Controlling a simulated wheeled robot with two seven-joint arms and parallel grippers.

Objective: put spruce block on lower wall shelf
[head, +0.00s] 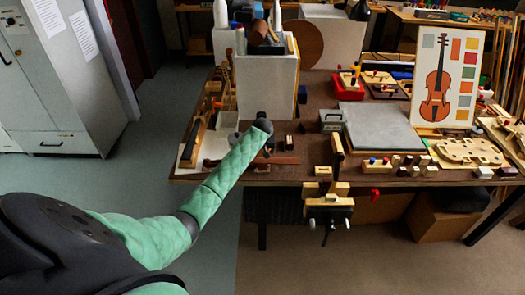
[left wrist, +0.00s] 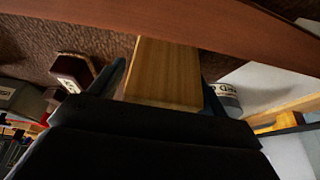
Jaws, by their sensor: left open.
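A pale wooden block (left wrist: 165,75), which looks like the spruce block, lies between the two dark fingers of my left gripper (left wrist: 164,92) in the left wrist view. The fingers are open, one on each side of the block; I cannot tell whether either touches it. In the head view my green left arm reaches over the front left of the bench, its dark wrist end (head: 263,123) above the bench top. The block is not clearly seen there. I cannot make out the lower wall shelf in either view. My right gripper is out of view.
The bench (head: 325,108) is crowded. A white box (head: 267,85) stands behind the wrist. A reddish-brown wooden bar (left wrist: 150,28) crosses close above the block in the wrist view. A grey slab (head: 380,128), a violin chart (head: 446,80) and a vise (head: 328,207) are further right.

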